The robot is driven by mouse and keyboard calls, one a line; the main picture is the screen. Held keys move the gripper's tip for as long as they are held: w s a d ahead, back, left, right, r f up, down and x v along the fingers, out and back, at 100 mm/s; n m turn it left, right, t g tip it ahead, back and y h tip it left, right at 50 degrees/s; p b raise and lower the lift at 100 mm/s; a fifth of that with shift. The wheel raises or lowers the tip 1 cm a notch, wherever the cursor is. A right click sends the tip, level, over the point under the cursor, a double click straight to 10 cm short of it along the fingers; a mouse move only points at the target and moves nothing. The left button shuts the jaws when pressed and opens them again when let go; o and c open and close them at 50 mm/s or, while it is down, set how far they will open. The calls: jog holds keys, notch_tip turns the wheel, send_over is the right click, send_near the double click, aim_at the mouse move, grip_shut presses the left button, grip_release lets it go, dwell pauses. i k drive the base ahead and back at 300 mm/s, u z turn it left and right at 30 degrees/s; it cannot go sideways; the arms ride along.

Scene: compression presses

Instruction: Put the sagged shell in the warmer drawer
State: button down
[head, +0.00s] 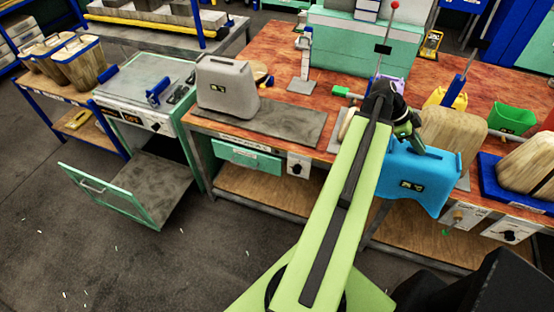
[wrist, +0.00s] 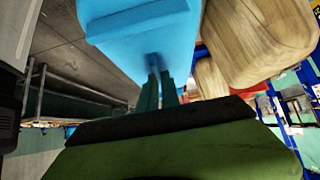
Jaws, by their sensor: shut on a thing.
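The sagged shell (head: 420,182) is a bright blue case-shaped piece with an uneven lower edge and a small dark display on its face. My gripper (head: 408,142) is shut on its upper edge and holds it at the front of the red-brown bench. In the wrist view the fingers (wrist: 160,88) meet at the blue shell (wrist: 130,45), which fills the upper middle. The warmer drawer (head: 82,187) is pulled open at the lower left, under a grey cabinet (head: 150,88). Its visible floor is bare.
A grey shell (head: 226,88) stands on a dark plate (head: 290,124) on the bench (head: 275,45). Wood-patterned shells (head: 455,133) stand at the right, one by a blue tray (head: 490,188). A blue rack (head: 75,128) is left of the cabinet. Floor (head: 225,255) before the drawer is clear.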

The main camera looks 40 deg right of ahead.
aim_at(134, 185)
jog(key=u, duration=0.05)
jog(key=k, duration=1.1)
jog(key=u, duration=0.7)
jog(key=i, duration=2)
jog(key=u, duration=0.55)
jog(key=i, duration=1.8)
jog(key=z, duration=0.3)
jog(key=i, duration=1.75)
jog(key=z, duration=1)
jog(key=i, duration=1.35)
jog(key=z, duration=0.6)
